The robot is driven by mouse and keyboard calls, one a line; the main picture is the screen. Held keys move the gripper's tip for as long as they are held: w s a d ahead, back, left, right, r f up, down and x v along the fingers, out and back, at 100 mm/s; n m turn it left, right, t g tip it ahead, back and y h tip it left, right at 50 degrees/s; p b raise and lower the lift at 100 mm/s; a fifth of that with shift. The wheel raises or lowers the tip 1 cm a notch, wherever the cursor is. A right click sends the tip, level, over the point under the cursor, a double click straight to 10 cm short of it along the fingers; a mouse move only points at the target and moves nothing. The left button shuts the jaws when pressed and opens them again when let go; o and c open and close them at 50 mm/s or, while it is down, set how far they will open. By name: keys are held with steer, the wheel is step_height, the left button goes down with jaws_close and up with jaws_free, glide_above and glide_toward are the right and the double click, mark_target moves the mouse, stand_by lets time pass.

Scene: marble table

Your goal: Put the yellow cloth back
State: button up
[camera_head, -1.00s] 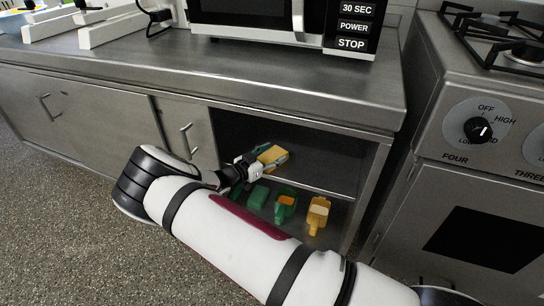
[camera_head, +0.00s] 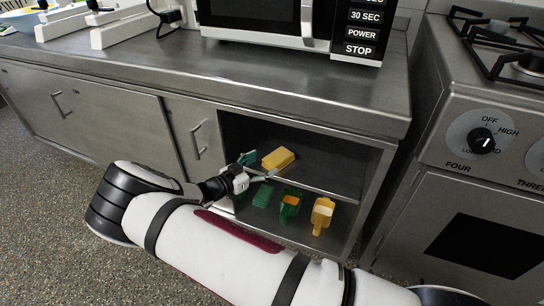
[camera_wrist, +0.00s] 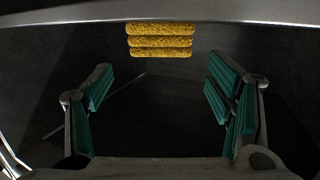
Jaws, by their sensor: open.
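The yellow cloth (camera_head: 279,158) is a folded, layered stack lying on the upper shelf inside the open cabinet. In the wrist view the cloth (camera_wrist: 160,40) shows its stacked edges, ahead of the fingers and apart from them. My gripper (camera_head: 259,167) is at the cabinet opening, just left of and in front of the cloth. In the wrist view my gripper (camera_wrist: 160,100) has its teal-padded fingers spread wide with nothing between them.
The cabinet's lower level holds a green block (camera_head: 263,196), a green scoop-like item (camera_head: 290,205) and a yellow one (camera_head: 322,214). The shelf edge (camera_head: 315,188) runs below the cloth. The counter (camera_head: 250,85) overhangs the opening. A stove (camera_head: 490,160) stands right. The shelf right of the cloth is clear.

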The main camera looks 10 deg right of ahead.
steer(key=shift+p+v, duration=0.35)
steer(key=shift+v, duration=1.6)
steer(key=shift+s+f, duration=0.1)
